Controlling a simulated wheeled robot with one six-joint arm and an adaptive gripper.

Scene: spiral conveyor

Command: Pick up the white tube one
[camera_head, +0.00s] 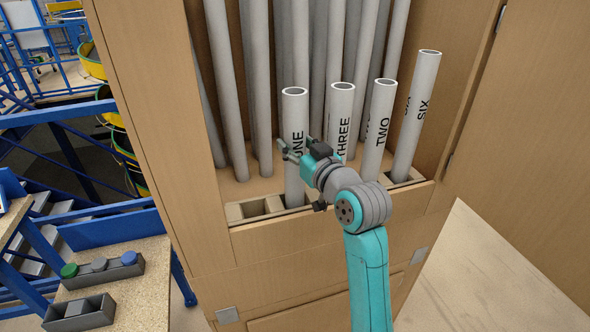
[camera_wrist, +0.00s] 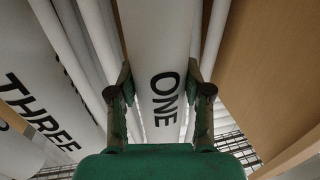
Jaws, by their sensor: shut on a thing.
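The white tube one (camera_head: 295,117) stands almost upright in the front row of the wooden cabinet, with its open top showing and "ONE" printed in black.
Tubes three (camera_head: 340,115), two (camera_head: 378,130) and six (camera_head: 416,115) stand close to the right. Several taller grey tubes (camera_head: 260,85) fill the cabinet behind. A wooden cabinet wall (camera_head: 150,100) is at left. A table with small grey trays (camera_head: 80,315) is at lower left.

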